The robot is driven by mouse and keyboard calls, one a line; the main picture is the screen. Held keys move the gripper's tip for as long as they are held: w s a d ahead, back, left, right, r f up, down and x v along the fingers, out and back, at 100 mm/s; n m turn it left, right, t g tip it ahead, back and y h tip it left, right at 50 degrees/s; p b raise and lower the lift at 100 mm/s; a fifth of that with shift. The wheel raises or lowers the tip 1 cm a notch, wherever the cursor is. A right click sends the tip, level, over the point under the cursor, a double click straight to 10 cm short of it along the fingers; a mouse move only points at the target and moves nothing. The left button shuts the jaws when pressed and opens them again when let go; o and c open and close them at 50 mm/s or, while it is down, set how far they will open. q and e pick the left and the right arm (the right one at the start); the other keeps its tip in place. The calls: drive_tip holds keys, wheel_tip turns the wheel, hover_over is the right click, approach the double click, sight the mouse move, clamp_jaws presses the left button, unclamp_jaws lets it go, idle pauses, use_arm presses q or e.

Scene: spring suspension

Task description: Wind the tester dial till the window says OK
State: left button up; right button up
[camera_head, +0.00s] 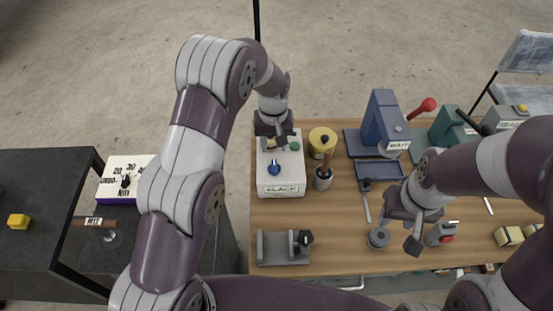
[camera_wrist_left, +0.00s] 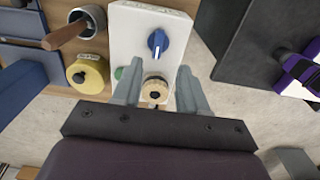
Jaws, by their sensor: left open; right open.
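The white tester (camera_head: 290,172) stands at the left end of the wooden table, its window (camera_head: 283,189) reading SLACK. A blue dial (camera_head: 274,167) with a pale pointer line sits on its top; it also shows in the left wrist view (camera_wrist_left: 158,41). A green button (camera_head: 295,146) and a round tan part with a dark centre (camera_wrist_left: 155,90) are at the tester's far end. My left gripper (camera_wrist_left: 157,78) is open, its fingers on either side of the tan part; contact cannot be told. My right gripper (camera_head: 398,234) is open and empty over the table's front middle.
A yellow spool (camera_head: 322,141) and a cup with a wooden handle (camera_head: 323,179) stand close right of the tester. A grey fixture (camera_head: 283,247) lies in front. A blue press marked WAIT (camera_head: 383,122) stands further right. A dial box (camera_head: 112,183) is on the dark left table.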

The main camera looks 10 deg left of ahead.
use_arm(q)
drive_tip(key=p, duration=0.2)
hover_over(274, 165)
wheel_tip(274, 165, down, 7)
drive_tip(key=shift+w+d+r, duration=0.1)
drive_tip(key=shift+w+r, duration=0.05)
drive_tip(key=shift+r, duration=0.05)
drive_tip(key=f, duration=0.3)
drive_tip(key=shift+s+f+p, duration=0.3)
drive_tip(key=shift+s+f, duration=0.05)
drive_tip(key=shift+w+f, duration=0.3)
drive_tip(key=shift+s+r, duration=0.1)
clamp_jaws()
use_arm(e)
drive_tip(key=r, duration=0.1)
drive_tip(key=w+r, duration=0.1)
drive_tip(key=shift+w+r, duration=0.2)
drive_tip(key=shift+r, duration=0.15)
